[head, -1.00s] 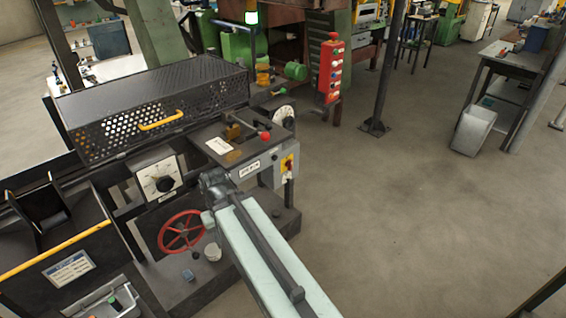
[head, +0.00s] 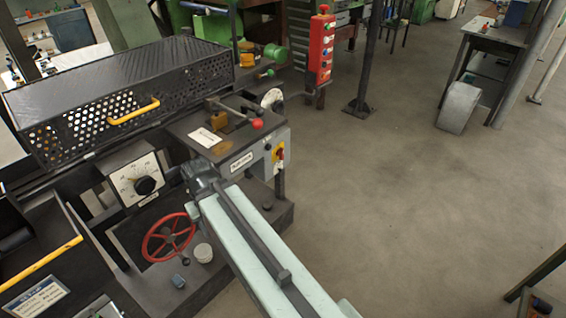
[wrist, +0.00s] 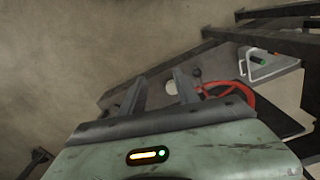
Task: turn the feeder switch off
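A red rotary switch on a yellow plate (head: 278,153) is on the right face of the grey machine box (head: 240,160). The label beside it is too small to read. A white dial plate with a black knob (head: 146,185) faces front, left of my arm. In the wrist view a small green part (wrist: 262,60) sits on a grey panel beside a white handle. I cannot tell which of these is the feeder switch. My gripper (wrist: 160,88) shows two fingers apart with nothing held between them.
A perforated black guard (head: 120,95) has a yellow handle. A red button box (head: 321,48) stands behind.

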